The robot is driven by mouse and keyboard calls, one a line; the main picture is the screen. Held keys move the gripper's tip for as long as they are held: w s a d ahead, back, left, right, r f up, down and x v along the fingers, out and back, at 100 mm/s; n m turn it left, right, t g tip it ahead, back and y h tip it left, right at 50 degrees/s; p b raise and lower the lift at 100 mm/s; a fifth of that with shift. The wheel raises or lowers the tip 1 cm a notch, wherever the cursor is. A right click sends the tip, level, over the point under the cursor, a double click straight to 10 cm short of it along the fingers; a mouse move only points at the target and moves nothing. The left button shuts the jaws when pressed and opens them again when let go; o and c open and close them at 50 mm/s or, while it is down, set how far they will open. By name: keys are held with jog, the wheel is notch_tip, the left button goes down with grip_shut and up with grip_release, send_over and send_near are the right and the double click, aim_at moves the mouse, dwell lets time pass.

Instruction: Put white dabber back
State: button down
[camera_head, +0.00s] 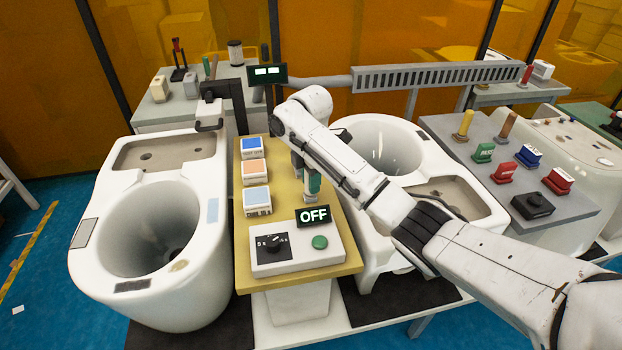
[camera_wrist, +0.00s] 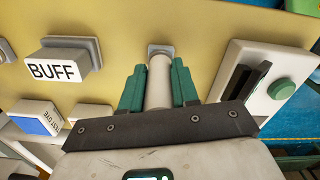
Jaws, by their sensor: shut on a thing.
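The white dabber (camera_wrist: 159,82) is a pale upright cylinder with a grey square piece at its far end, against the yellow board (camera_wrist: 215,25) in the wrist view. My gripper (camera_wrist: 159,70) has green fingers on both sides of the dabber and is shut on it. In the head view my gripper (camera_head: 312,182) is over the yellow board, right of the coloured blocks, and mostly hides the dabber. I cannot tell whether the grey piece is fixed to the dabber or to the board.
A control box (camera_head: 297,250) with a knob and green button sits at the board's front, below an OFF sign (camera_head: 313,215). Several coloured blocks (camera_head: 253,172) line the board's left. White toilets stand left (camera_head: 115,225) and right (camera_head: 460,245). A BUFF block (camera_wrist: 60,65) is nearby.

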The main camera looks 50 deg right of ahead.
jog(key=c, duration=0.8)
grip_release()
jog(key=shift+c, duration=0.2)
notch_tip(320, 180, up, 12)
jog(key=p, duration=0.4)
jog(key=shift+r+p, duration=0.15)
jog(key=shift+p, duration=0.15)
